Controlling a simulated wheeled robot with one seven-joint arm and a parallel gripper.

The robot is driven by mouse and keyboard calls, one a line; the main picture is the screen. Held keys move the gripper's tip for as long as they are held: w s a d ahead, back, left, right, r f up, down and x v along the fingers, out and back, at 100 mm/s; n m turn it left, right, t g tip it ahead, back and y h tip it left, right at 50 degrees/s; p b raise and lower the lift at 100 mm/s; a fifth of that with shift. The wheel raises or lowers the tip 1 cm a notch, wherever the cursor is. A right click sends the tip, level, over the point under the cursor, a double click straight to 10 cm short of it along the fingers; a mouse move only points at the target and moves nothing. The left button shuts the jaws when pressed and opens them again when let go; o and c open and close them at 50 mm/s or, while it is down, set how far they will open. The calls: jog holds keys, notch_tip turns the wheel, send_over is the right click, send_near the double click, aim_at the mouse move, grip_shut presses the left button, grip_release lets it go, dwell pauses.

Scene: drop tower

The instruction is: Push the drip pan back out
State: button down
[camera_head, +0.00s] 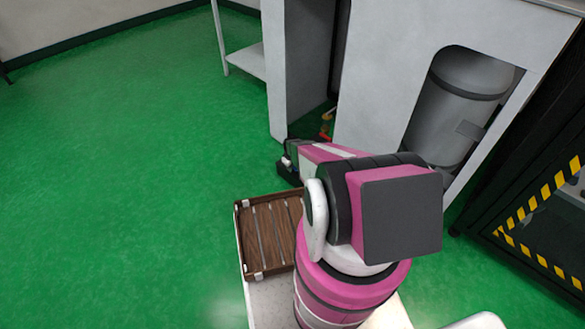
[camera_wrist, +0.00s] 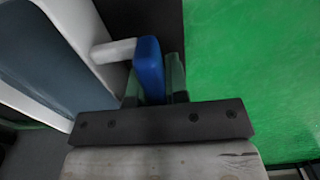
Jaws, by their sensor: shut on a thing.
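In the wrist view, my gripper (camera_wrist: 154,88) is shut on a blue upright grip (camera_wrist: 149,58), with one finger on each side of it. A short white post (camera_wrist: 113,51) joins the grip to a white-edged piece (camera_wrist: 80,35) with a grey-blue face at the left. This may be the drip pan, but I cannot tell for certain. In the head view, my gripper (camera_head: 290,163) is low, beside the foot of the white tower (camera_head: 295,60). The arm hides the grip and most of the pan area there.
A slatted wooden crate (camera_head: 240,238) is in front of the tower, beside my arm. A grey cylinder (camera_head: 455,100) shows through a cut-out at the right. A dark frame with yellow-black stripes (camera_head: 545,193) stands far right. Green floor (camera_head: 130,150) is clear at left.

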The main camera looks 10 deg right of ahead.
jog(key=shift+s+a, duration=0.15)
jog(key=shift+a, duration=0.15)
jog(key=c, duration=1.1)
grip_release()
jog(key=shift+o, duration=0.2)
notch_tip(320, 180, up, 11)
